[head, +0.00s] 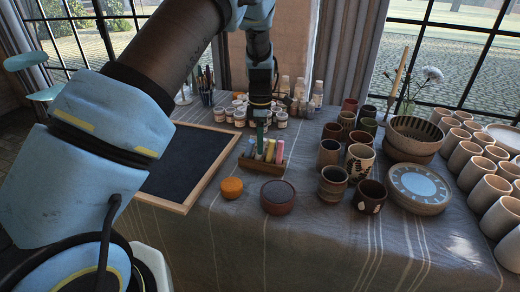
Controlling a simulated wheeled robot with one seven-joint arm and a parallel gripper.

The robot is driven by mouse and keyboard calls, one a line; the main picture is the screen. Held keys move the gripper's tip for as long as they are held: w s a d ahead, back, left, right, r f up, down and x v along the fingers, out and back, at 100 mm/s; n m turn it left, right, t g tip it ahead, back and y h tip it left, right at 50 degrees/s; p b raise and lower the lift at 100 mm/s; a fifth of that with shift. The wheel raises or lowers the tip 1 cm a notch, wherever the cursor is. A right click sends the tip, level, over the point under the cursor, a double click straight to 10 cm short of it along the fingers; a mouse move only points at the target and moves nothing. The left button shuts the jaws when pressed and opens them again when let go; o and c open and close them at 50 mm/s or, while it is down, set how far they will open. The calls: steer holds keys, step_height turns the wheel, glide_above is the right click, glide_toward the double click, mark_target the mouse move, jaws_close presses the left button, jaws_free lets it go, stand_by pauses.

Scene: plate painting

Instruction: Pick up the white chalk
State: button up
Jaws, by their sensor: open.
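A small wooden chalk holder (261,166) stands on the cloth-covered table, with several upright chalk sticks in it. A yellow stick (270,150) and a pink stick (280,151) show at its right side. The white chalk cannot be told apart clearly, since the sticks are small and partly hidden. My gripper (261,138) points down directly over the left and middle of the holder, its fingers close to the chalk tops. It is open; whether a stick stands between its fingers cannot be told.
A framed blackboard (184,159) lies left of the holder. Paint jars (281,121) stand behind. Cups (359,162), bowls and a blue-patterned plate (419,185) crowd the right. The front cloth is clear.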

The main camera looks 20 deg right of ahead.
steer(key=shift+s+a+f, duration=0.1)
steer(key=shift+s+f, duration=0.05)
steer(key=shift+f, duration=1)
jaws_close()
